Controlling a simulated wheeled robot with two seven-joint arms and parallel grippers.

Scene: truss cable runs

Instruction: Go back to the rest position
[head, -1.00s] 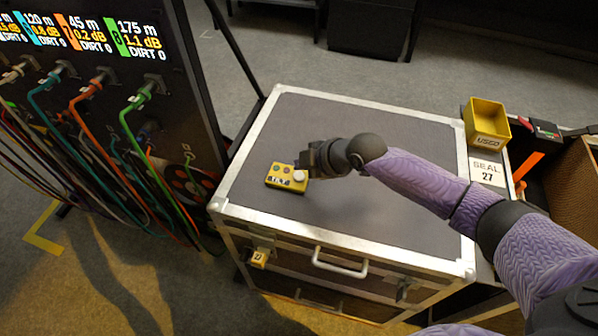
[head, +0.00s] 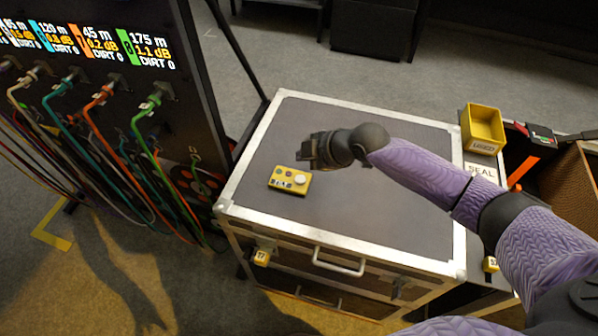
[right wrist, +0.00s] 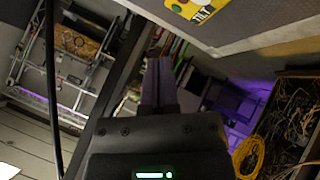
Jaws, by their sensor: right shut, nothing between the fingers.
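My right gripper (head: 303,150) is over the top of the grey flight case (head: 390,210), just above the yellow button box (head: 289,181) in the picture. It is shut and empty, and apart from the box. In the right wrist view its fingers (right wrist: 160,70) are together with nothing between them. The yellow box has several coloured buttons and a white knob, and part of it also shows at the top of the right wrist view (right wrist: 200,6). My left gripper is not in view.
A dark panel (head: 185,110) with plugged coloured cables stands at the left. A yellow bin (head: 482,128) and a SEAL label (head: 481,172) are to the right of the case.

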